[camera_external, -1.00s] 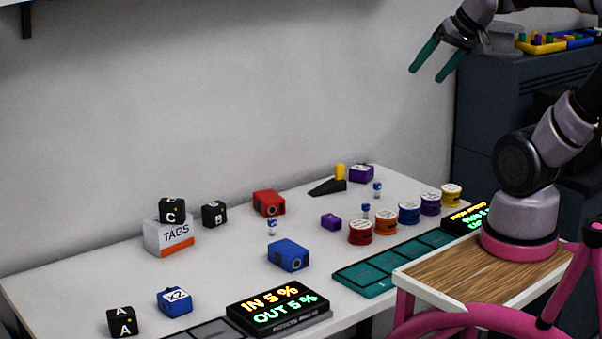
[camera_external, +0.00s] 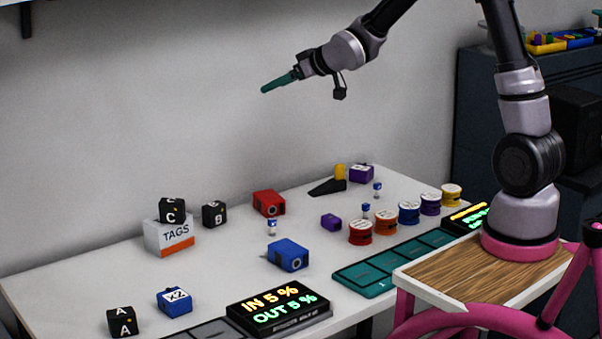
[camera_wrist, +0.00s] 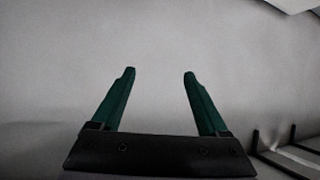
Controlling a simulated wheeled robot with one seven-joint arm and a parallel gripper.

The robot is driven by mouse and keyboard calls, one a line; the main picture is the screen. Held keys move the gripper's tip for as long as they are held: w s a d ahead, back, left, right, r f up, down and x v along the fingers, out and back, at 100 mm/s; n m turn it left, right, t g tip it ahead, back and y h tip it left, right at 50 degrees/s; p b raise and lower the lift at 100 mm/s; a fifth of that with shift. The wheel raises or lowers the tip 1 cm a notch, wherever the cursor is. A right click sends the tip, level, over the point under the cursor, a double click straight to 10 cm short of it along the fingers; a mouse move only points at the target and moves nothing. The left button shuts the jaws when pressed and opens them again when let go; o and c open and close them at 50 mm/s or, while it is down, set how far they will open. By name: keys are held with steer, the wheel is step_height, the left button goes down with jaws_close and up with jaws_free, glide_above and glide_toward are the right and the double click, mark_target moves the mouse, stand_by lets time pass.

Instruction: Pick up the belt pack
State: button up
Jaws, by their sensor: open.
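No label marks which item is the belt pack. A red box (camera_external: 269,203) and a blue box (camera_external: 289,255), each with a round dark socket on its front, sit apart on the white table. My gripper (camera_external: 264,90) is high above the table, in front of the wall, and points left. In the wrist view my gripper (camera_wrist: 159,73) is open and empty, with its green fingers apart against the bare grey wall.
Black lettered cubes (camera_external: 214,214) stand at the left, one on the TAGS box (camera_external: 171,238). Several coloured spools (camera_external: 386,223) stand at the right. A lit display (camera_external: 279,306) and teal tray (camera_external: 378,268) line the front edge. The air around my gripper is clear.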

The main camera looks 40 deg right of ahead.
steer(key=w+a+f+n+y, duration=0.2)
steer(key=w+a+f, duration=0.2)
steer(key=a+f, duration=0.25)
steer(key=n+t+y, duration=0.1)
steer(key=n+y, duration=0.3)
steer(key=y, duration=0.3)
glide_toward(184, 209)
steer(key=x, duration=0.5)
steer(key=shift+w+a+f, duration=0.1)
steer(key=shift+w+f, duration=0.15)
steer(key=x, duration=0.5)
steer(key=shift+w+r, duration=0.1)
steer(key=shift+r+x, duration=0.2)
steer(key=shift+x, duration=0.7)
steer(key=shift+r+x, duration=0.15)
steer(key=shift+x, duration=0.75)
steer(key=shift+r+x, duration=0.2)
steer(key=shift+x, duration=0.7)
steer(key=shift+a, duration=0.15)
jaws_close()
